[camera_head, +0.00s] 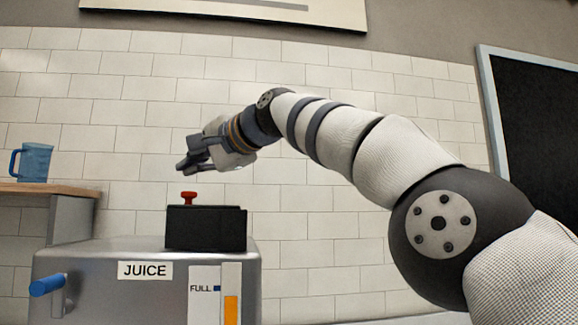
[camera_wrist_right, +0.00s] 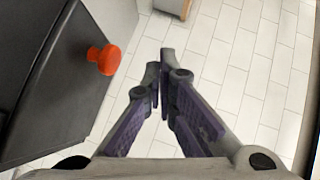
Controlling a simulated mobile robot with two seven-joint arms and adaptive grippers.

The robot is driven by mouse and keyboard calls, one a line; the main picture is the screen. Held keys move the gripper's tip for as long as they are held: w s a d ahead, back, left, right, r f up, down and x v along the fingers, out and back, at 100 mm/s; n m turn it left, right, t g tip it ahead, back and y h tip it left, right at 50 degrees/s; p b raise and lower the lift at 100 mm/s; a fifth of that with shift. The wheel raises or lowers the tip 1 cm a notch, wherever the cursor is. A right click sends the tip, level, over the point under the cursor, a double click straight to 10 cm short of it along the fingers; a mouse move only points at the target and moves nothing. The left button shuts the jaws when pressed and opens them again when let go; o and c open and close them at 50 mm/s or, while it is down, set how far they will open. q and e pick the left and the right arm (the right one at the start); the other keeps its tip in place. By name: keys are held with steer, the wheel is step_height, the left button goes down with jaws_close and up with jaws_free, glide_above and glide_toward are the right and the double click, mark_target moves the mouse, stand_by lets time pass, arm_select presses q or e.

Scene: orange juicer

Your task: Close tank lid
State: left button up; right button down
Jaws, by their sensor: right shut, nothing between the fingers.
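The juicer (camera_head: 100,262) is a metal tank labelled JUICE, at the lower left in the head view. A black lid part (camera_head: 215,232) sits on its top, with a red knob (camera_head: 188,197) standing up at its left. I cannot tell how far the lid is open. My right gripper (camera_head: 183,164) is above the knob, apart from it. In the right wrist view the gripper (camera_wrist_right: 160,80) has its fingertips together with nothing between them. The red knob (camera_wrist_right: 108,58) and dark lid surface (camera_wrist_right: 55,75) are to its left. My left gripper is not in view.
A blue handle (camera_head: 47,284) sticks out of the juicer's left side. A level gauge (camera_head: 231,280) marked FULL is on its front. A blue mug (camera_head: 33,161) stands on a wooden shelf (camera_head: 45,188) at the left. A white tiled wall is behind.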

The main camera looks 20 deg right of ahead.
steer(key=shift+d, duration=0.1)
steer(key=shift+s+d+r, duration=0.1)
steer(key=shift+s+r, duration=0.05)
steer(key=shift+s, duration=0.1)
steer(key=v, duration=0.7)
